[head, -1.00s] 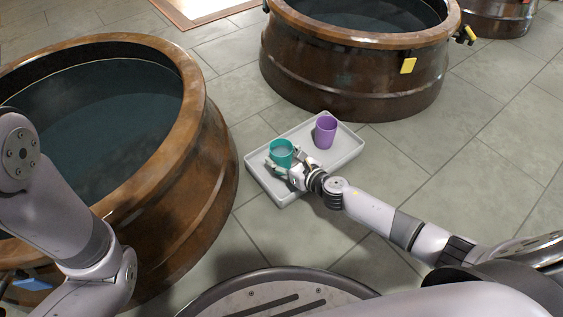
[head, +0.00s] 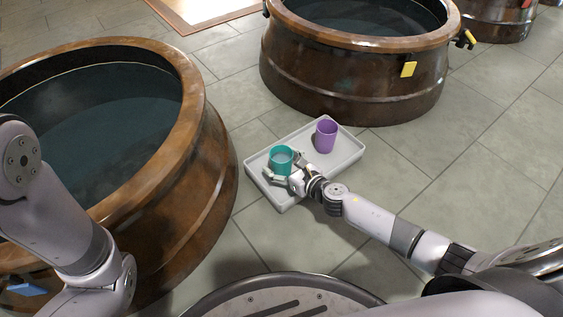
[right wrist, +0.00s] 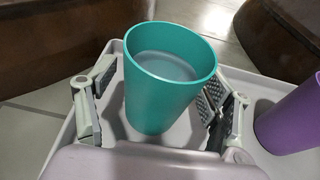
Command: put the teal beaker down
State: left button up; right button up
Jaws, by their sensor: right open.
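The teal beaker (head: 281,159) stands upright on the light grey tray (head: 343,160), toward its left end. The right wrist view shows the teal beaker (right wrist: 168,84) with clear liquid or a pale bottom visible inside. My right gripper (head: 284,174) is open around the beaker, with one finger on either side. In the right wrist view the right gripper (right wrist: 158,103) shows gaps between its fingers and the beaker's wall. A purple cup (head: 326,135) stands on the same tray to the right; it also shows in the right wrist view (right wrist: 292,122). My left gripper is out of view.
A large copper-brown jar (head: 205,165) with dark water stands left of the tray. Another jar (head: 350,85) with a yellow tag (head: 408,69) stands behind it. Tiled floor (head: 470,160) to the right is clear.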

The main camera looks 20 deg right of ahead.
jog(key=shift+r, duration=0.1)
jog(key=shift+s+r+p, duration=0.1)
jog(key=shift+r+p, duration=0.05)
jog(key=shift+p, duration=0.15)
jog(key=p+v, duration=0.2)
jog(key=v, duration=0.8)
jog(key=shift+p, duration=0.35)
jog(key=shift+v, duration=0.9)
